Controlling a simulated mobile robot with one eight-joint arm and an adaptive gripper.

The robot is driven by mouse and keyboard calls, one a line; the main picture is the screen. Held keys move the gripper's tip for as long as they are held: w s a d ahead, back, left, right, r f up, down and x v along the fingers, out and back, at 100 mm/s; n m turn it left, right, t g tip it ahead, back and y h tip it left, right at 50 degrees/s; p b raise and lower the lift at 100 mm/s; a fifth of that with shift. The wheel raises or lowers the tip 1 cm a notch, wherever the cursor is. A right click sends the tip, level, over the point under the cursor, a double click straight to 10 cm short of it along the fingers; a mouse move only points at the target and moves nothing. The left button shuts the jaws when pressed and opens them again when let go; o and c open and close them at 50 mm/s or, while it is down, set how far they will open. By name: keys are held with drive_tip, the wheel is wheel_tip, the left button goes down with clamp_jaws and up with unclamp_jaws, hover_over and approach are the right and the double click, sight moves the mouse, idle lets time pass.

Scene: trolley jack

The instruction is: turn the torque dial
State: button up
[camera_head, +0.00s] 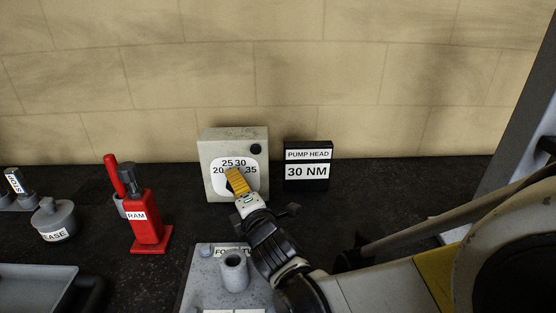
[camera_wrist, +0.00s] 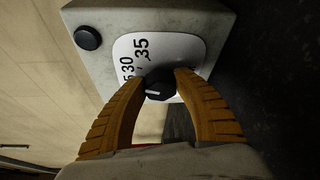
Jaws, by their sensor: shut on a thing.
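The torque dial is a black knob (camera_wrist: 160,84) with a white pointer line, on a grey box (camera_head: 234,140) with a white scale plate (camera_head: 249,174). The scale shows 25, 30 and 35, and part of a 20. My gripper (camera_head: 236,181) reaches the front of the box with its yellow fingers, which hide the knob in the head view. In the wrist view my gripper (camera_wrist: 162,82) has its two fingers shut on either side of the knob. A black sign (camera_head: 307,171) beside the box reads PUMP HEAD, 30 NM.
A red ram (camera_head: 146,219) stands on the dark bench to the left. A grey lidded pot (camera_head: 54,219) and a grey tray (camera_head: 30,289) are further left. A grey plate (camera_head: 203,275) with a hollow post (camera_head: 234,271) lies in front of the box. A tiled wall is behind.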

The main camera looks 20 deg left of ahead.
sight(233, 153)
drive_tip(key=shift+m, duration=0.3)
idle(0.4)
drive_tip(key=o, duration=1.2)
drive_tip(key=shift+r, duration=0.1)
drive_tip(key=o, duration=0.3)
drive_tip(key=r, duration=0.7)
drive_tip(key=shift+w+d+r, duration=0.1)
drive_tip(key=shift+w+d, duration=0.15)
drive_tip(key=shift+w, duration=0.05)
drive_tip(key=shift+s+a+r+y, duration=0.15)
drive_tip(key=shift+s+a+r, duration=0.05)
drive_tip(key=shift+r, duration=0.35)
drive_tip(key=shift+s+a+r+y, duration=0.15)
drive_tip(key=shift+s+a+r, duration=0.05)
drive_tip(key=shift+r, duration=0.35)
drive_tip(key=c, duration=0.3)
drive_tip(key=shift+s+a+r, duration=0.1)
drive_tip(key=shift+a+r, duration=0.1)
drive_tip(key=shift+a, duration=0.05)
drive_tip(key=shift+d, duration=0.2)
